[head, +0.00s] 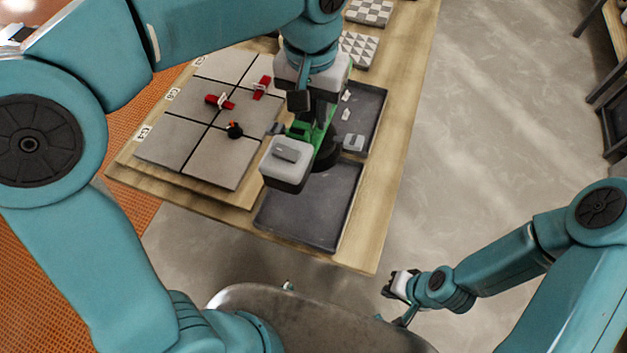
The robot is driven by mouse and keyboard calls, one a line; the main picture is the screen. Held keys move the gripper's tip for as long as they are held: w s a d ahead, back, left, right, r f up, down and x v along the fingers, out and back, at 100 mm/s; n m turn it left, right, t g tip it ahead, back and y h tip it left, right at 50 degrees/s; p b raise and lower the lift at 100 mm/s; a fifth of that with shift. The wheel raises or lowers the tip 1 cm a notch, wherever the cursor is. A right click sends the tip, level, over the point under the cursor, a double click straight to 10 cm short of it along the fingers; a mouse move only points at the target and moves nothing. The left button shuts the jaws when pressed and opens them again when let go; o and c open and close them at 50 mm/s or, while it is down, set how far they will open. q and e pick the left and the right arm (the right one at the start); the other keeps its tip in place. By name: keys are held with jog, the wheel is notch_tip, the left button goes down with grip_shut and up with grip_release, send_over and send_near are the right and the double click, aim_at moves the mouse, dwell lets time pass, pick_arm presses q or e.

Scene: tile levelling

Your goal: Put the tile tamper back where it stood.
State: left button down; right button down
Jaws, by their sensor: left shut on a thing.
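The tile tamper (318,130) has a green body, a dark round pad at its lower end and what looks like a pale grey block on its near side. My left gripper (311,105) is shut on it from above and partly hides its top. The tamper is above or at the dark trays on the right of the workbench; I cannot tell whether its pad touches anything. My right gripper (390,284) is off the bench at the lower right, away from the tamper, and its jaws are too small to read.
The near dark tray (300,222) looks empty. The far dark tray (374,105) holds small pale pieces and a grey block (353,142). Patterned tiles (360,48) lie behind.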

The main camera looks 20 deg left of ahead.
pick_arm(q)
notch_tip(320, 180, down, 19)
jog(key=shift+s+r+b, duration=0.15)
jog(key=shift+s+b, duration=0.1)
jog(key=shift+b, duration=0.15)
jog(key=shift+a, duration=0.1)
jog(key=shift+f, duration=0.2)
jog(key=c, duration=0.8)
grip_release()
jog(key=shift+s, duration=0.1)
